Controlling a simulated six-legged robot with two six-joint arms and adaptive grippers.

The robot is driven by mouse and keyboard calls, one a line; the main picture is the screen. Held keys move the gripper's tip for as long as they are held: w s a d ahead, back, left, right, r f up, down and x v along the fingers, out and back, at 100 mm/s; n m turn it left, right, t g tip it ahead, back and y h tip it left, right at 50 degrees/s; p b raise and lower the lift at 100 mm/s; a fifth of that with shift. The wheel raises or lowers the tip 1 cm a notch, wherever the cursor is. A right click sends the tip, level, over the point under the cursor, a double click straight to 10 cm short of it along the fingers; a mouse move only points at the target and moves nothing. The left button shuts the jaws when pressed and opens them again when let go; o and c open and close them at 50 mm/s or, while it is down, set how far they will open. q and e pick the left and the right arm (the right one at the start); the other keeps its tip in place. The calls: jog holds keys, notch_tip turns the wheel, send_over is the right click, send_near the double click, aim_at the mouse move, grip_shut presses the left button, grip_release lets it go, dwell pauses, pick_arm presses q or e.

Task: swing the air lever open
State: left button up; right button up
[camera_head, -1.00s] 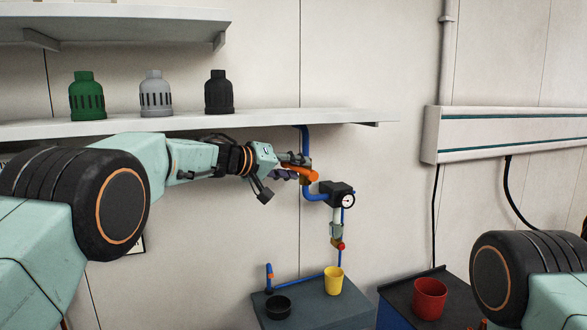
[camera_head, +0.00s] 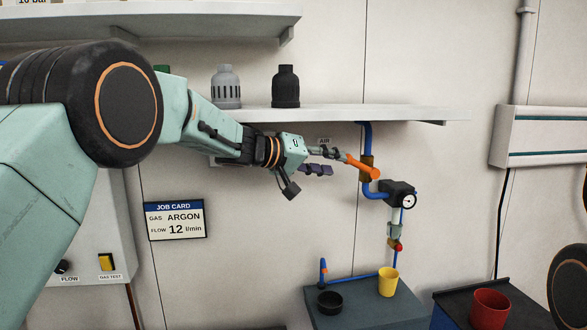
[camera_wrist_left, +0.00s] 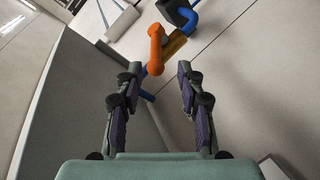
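The orange air lever (camera_head: 361,167) sits on the brass valve of the blue pipe, just under the shelf, and slopes down to the right. In the left wrist view the lever (camera_wrist_left: 156,50) shows just beyond the fingertips, nearer the left finger. My left gripper (camera_head: 335,162) is to the left of the lever, its fingers apart and nothing held between them. In the left wrist view the open left gripper (camera_wrist_left: 160,80) has a clear gap between its fingers. Whether a fingertip touches the lever I cannot tell. My right gripper is not in view.
A shelf (camera_head: 400,114) with bottles runs just above the gripper. A black gauge block (camera_head: 397,190) is on the pipe right of the lever. Below stand a yellow cup (camera_head: 388,282), a black bowl (camera_head: 330,303) and a red cup (camera_head: 489,308). A job card (camera_head: 175,220) hangs on the wall.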

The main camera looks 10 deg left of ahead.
pick_arm(q)
jog(key=s+a, duration=0.6)
jog(key=shift+a, duration=0.3)
jog(key=shift+w, duration=0.1)
